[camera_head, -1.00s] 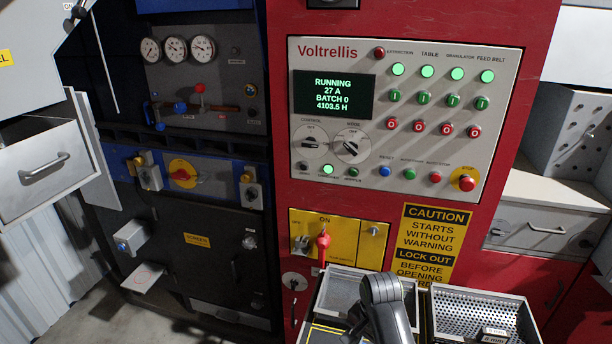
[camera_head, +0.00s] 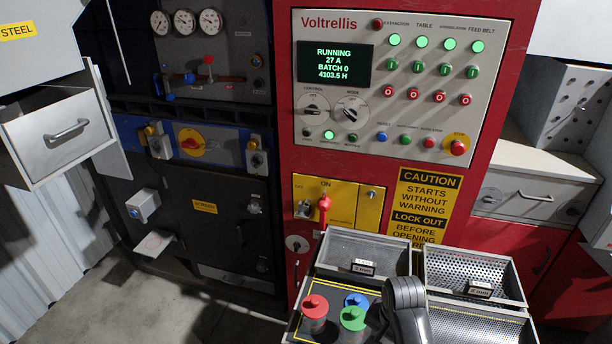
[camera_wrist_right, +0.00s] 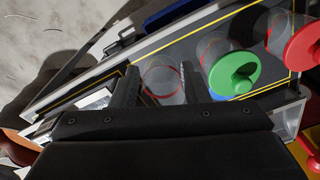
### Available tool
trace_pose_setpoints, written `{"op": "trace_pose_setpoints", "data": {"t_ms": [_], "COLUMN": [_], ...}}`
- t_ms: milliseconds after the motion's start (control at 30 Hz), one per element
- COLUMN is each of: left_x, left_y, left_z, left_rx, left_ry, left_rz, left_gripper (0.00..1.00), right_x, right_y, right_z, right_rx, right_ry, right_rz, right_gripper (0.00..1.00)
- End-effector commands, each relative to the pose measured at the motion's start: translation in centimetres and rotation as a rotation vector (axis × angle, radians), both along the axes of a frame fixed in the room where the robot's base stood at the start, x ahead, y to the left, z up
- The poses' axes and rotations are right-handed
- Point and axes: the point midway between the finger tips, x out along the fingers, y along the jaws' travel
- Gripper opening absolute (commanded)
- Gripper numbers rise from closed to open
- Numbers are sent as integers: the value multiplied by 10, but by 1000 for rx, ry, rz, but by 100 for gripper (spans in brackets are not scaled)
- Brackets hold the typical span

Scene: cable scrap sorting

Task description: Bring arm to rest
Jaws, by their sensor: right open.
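My right arm (camera_head: 405,305) comes up from the bottom edge in the head view, a dark link over the trays; its gripper is out of sight there. A clear jar with a green lid (camera_wrist_right: 234,72) is just right of the fingers. My left gripper is in neither view.
Jars with red (camera_head: 314,305), blue (camera_head: 355,300) and green (camera_head: 352,318) lids stand left of my arm. Metal bins (camera_head: 455,256) lie behind and right. The red machine's control panel (camera_head: 400,80) reads RUNNING. An open drawer (camera_head: 60,132) juts out at left.

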Motion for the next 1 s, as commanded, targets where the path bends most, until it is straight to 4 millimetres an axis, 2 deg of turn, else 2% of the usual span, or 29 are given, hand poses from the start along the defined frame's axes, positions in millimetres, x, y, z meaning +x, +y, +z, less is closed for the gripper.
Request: {"op": "trace_pose_setpoints", "data": {"t_ms": [233, 367, 500, 600, 800, 1000], "left_x": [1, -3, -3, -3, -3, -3], "left_y": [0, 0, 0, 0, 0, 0], "left_z": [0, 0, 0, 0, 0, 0], "left_rx": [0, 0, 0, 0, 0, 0], "left_ry": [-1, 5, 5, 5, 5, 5], "left_rz": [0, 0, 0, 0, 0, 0], "left_gripper": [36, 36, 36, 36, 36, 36], "right_x": [-50, -94, -145, -173, -213, -242], "right_y": [-37, -64, -90, -101, -113, -120], "right_z": [-16, -20, -13, -4, 14, 33], "right_rx": [-25, -61, -117, -152, -205, -250], "right_ry": [-50, -90, -134, -157, -182, -199], "right_rz": [88, 177, 296, 370, 486, 581], "right_gripper": [41, 41, 41, 41, 41, 41]}}
